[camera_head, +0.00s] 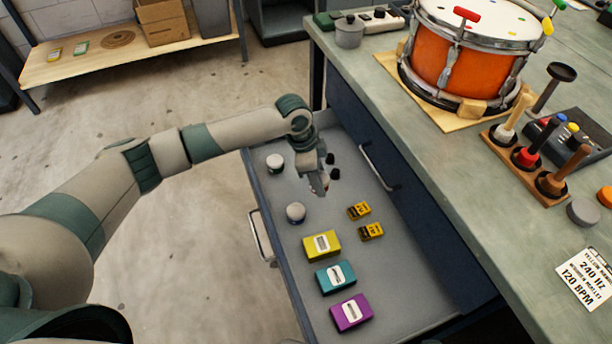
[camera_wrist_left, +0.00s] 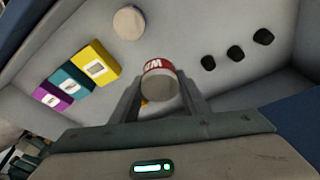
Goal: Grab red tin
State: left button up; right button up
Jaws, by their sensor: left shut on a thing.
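The red tin (camera_wrist_left: 158,68), with a red band, white lettering and a pale end, sits between the fingers of my left gripper (camera_wrist_left: 160,88) in the left wrist view. The fingers are shut on its sides. In the head view my left gripper (camera_head: 319,184) reaches down into the open drawer (camera_head: 395,285) and hides most of the tin. I cannot tell whether the tin touches the drawer floor. My right gripper is not in view.
In the drawer, two pale-topped tins (camera_head: 275,162) (camera_head: 295,212) stand left of the gripper. Yellow (camera_head: 321,245), teal (camera_head: 335,276) and purple (camera_head: 350,312) boxes lie nearer, beside small yellow blocks (camera_head: 359,211). Small black pieces (camera_head: 334,173) lie right. The bench (camera_head: 440,170) edge rises at right.

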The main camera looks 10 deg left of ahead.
pick_arm(q)
jog(key=shift+s+d+r, duration=0.3)
jog(key=shift+d+r, duration=0.15)
jog(key=shift+d, duration=0.2)
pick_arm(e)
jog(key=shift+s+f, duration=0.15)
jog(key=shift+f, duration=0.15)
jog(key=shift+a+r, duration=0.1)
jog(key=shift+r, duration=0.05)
